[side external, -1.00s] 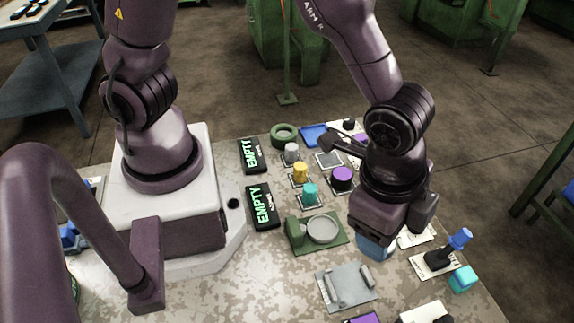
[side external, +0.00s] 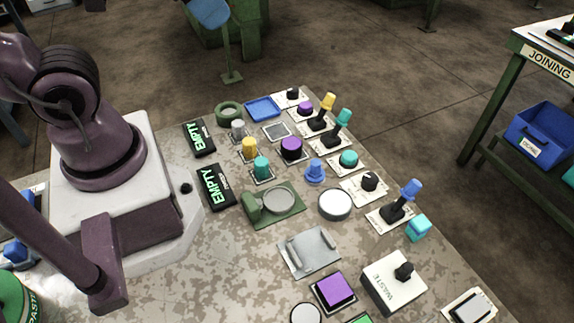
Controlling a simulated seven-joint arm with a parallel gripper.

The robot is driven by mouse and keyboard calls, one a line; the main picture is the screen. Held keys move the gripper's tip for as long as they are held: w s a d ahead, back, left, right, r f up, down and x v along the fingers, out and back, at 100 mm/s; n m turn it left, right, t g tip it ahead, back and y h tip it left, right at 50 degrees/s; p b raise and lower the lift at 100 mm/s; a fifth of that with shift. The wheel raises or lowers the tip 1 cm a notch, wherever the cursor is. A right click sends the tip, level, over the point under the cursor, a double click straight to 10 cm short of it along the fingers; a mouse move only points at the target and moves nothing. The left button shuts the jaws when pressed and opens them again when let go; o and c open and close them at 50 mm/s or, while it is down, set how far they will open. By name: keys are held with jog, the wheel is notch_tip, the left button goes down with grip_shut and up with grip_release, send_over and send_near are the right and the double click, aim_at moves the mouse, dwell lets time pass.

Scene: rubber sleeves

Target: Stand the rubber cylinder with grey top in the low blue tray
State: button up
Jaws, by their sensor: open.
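A smaller grey-topped piece (side external: 238,128) stands on a plate near the back. The low blue tray (side external: 263,109) lies flat at the back of the table and looks empty.
A green ring (side external: 229,112) stands left of the tray. A grey plate (side external: 309,251) lies in front.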

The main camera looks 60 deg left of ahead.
jog(key=shift+d, duration=0.1)
jog(key=m+g, duration=0.6)
jog(key=m, duration=1.2)
send_near(306, 317)
notch_tip(306, 317, down, 10)
jog(key=shift+s+f, duration=0.15)
jog(key=shift+f, duration=0.1)
jog(key=c, duration=0.7)
jog(key=shift+r, duration=0.1)
